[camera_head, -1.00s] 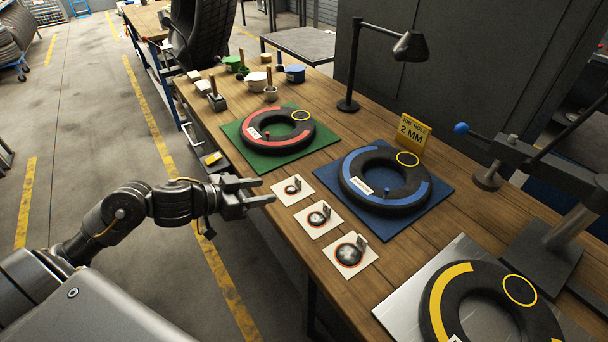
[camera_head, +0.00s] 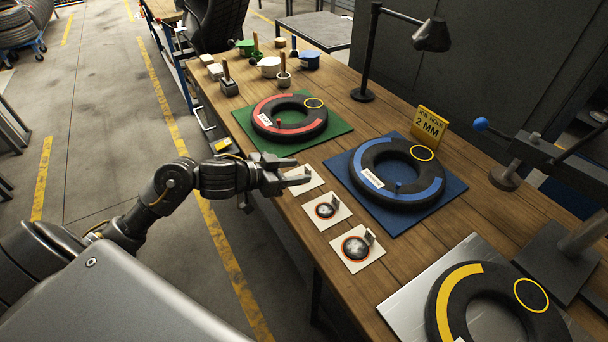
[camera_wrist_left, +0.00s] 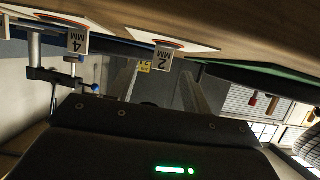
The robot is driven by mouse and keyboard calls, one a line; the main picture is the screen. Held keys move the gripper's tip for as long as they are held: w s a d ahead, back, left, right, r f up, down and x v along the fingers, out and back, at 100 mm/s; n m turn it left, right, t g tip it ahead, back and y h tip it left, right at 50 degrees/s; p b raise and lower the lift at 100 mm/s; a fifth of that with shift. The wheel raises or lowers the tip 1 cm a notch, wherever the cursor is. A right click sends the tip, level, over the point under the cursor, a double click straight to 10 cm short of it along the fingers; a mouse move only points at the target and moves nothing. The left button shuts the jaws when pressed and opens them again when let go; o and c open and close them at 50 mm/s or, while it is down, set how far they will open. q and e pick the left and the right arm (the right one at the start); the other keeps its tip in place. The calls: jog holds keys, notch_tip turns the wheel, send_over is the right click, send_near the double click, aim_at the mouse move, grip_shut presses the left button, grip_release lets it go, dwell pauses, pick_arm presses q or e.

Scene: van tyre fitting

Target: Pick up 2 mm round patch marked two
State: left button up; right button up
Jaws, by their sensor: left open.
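The 2 mm round patch lies on the farthest of three white cards (camera_head: 308,183) by the bench's left edge; my fingers largely hide it in the head view. In the upside-down left wrist view its small tag reading 2 MM (camera_wrist_left: 162,60) shows between the two fingers, with the white card (camera_wrist_left: 130,22) and orange-ringed patch edge above it. My left gripper (camera_head: 291,181) is open and empty, its fingertips over or beside that card; I cannot tell whether they touch the tag. My right gripper is not in view.
Two more patches sit on the middle card (camera_head: 326,210) and front card (camera_head: 356,247); one tag reads 4 MM (camera_wrist_left: 76,44). Tyre rings lie on green (camera_head: 330,134), blue (camera_head: 449,185) and silver (camera_head: 397,306) mats. A yellow 2 MM sign (camera_head: 429,127) and a lamp (camera_head: 364,70) stand behind.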

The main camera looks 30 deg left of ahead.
aim_at(307, 169)
pick_arm(q)
jog(key=x, duration=0.4)
jog(key=shift+w, duration=0.25)
jog(key=shift+c, duration=0.3)
jog(key=c, duration=1)
